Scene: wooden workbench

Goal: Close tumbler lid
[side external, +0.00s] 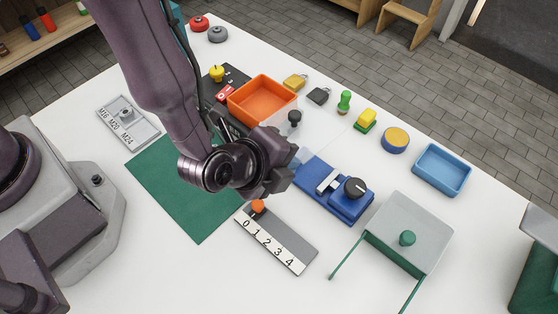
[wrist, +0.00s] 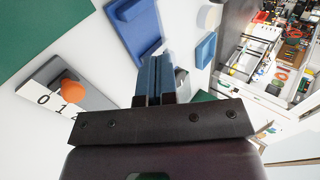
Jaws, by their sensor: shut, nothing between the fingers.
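My gripper (wrist: 156,78) is shut and empty; its two blue-grey fingers lie together in the wrist view. In the side external view my gripper (side external: 287,172) hangs above the bench, near the blue block with the black dial. No tumbler or tumbler lid can be made out for certain. A clear, see-through piece with a black knob (side external: 294,117) stands behind my gripper, partly hidden by it; I cannot tell what it is. In the wrist view a pale piece shows partly behind the fingers and is too hidden to name.
The blue block (side external: 320,192) has a metal slider and dial. A numbered slide strip (side external: 274,242) with an orange knob lies in front. An orange tray (side external: 262,98) and blue tray (side external: 442,168) stand around.

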